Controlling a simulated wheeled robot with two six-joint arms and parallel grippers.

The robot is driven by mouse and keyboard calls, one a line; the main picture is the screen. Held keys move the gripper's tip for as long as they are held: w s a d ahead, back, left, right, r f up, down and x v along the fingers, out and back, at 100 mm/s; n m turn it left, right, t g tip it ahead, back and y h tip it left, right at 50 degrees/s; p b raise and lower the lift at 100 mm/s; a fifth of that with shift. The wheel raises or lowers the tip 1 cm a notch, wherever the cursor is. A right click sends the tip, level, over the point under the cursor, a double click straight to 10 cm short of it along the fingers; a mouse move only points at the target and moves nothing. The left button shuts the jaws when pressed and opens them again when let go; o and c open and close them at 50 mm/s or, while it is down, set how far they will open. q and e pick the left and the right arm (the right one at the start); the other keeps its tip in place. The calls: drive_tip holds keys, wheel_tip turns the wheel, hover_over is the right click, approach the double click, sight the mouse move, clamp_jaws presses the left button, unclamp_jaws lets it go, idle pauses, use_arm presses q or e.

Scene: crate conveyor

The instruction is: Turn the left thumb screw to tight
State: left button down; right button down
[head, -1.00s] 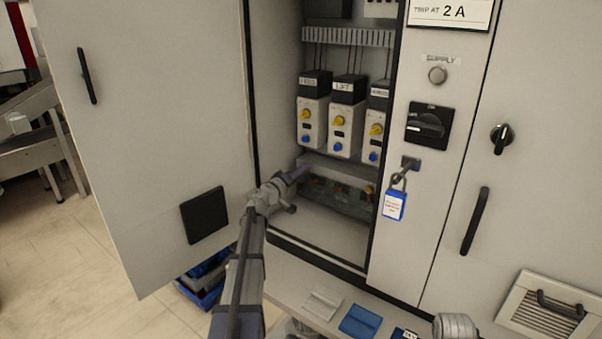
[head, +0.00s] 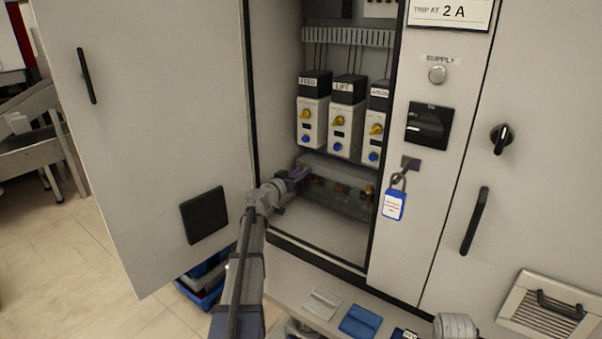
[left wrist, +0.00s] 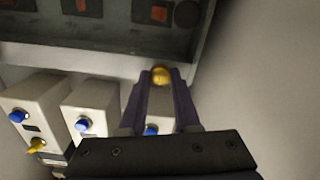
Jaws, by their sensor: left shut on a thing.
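A clear grey cover (head: 345,203) lies across the lower part of the open cabinet, below the row of drive units. My left gripper (head: 300,175) reaches to its upper left end. In the left wrist view, which looks upside down, the left gripper (left wrist: 160,78) is shut on a round brass thumb screw (left wrist: 161,74), the left one. My fingers hide this screw in the head view. How tight either screw is cannot be told. My right gripper is not in view.
Several drive units (head: 345,130) with yellow knobs and blue buttons stand just above the cover. The open cabinet door (head: 150,130) is to the left. A blue padlock (head: 393,205) hangs at the right post below a black switch (head: 428,124).

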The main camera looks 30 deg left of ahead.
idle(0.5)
use_arm(q)
drive_tip(key=c, duration=0.6)
unclamp_jaws()
drive_tip(key=shift+s, duration=0.15)
drive_tip(key=s, duration=0.7)
drive_tip(key=shift+s+a, duration=0.3)
